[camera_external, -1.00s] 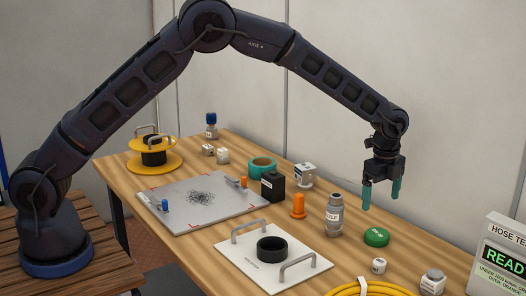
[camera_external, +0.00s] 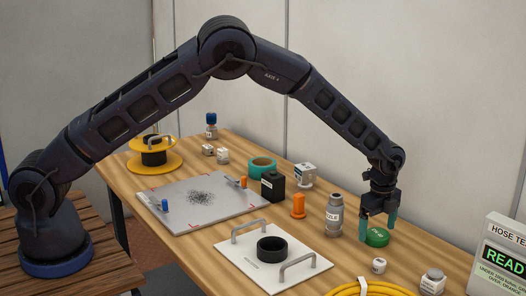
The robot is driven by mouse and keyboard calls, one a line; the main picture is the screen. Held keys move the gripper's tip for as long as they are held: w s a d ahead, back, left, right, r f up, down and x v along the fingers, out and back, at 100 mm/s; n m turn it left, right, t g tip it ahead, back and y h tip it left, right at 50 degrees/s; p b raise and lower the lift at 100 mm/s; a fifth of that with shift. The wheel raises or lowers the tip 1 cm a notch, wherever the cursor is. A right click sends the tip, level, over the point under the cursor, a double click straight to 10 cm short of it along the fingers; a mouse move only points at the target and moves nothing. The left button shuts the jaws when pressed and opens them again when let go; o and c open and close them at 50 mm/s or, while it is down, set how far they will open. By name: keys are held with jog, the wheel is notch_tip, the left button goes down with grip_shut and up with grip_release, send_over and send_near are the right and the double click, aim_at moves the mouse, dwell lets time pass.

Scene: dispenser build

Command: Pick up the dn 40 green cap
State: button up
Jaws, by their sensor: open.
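The green cap (camera_external: 377,237) is a low round disc with pale markings on top, lying flat on the wooden table right of the nozzle bottle. My gripper (camera_external: 377,229) points straight down at it, with its two teal fingers apart. One finger is on the left side of the cap and the other shows at its right rear, partly in front of or beside it. The cap still rests on the table. Whether either finger touches it cannot be told from this view.
A grey nozzle bottle (camera_external: 333,214) stands close left of my gripper. A small white jar (camera_external: 379,266) sits just in front of the cap. A white plate with handles (camera_external: 248,272), a yellow hose coil (camera_external: 365,288) and the hose tester display (camera_external: 500,256) are nearby.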

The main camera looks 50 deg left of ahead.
jog(key=shift+f, duration=0.6)
jog(key=shift+c, duration=0.2)
jog(key=c, duration=1)
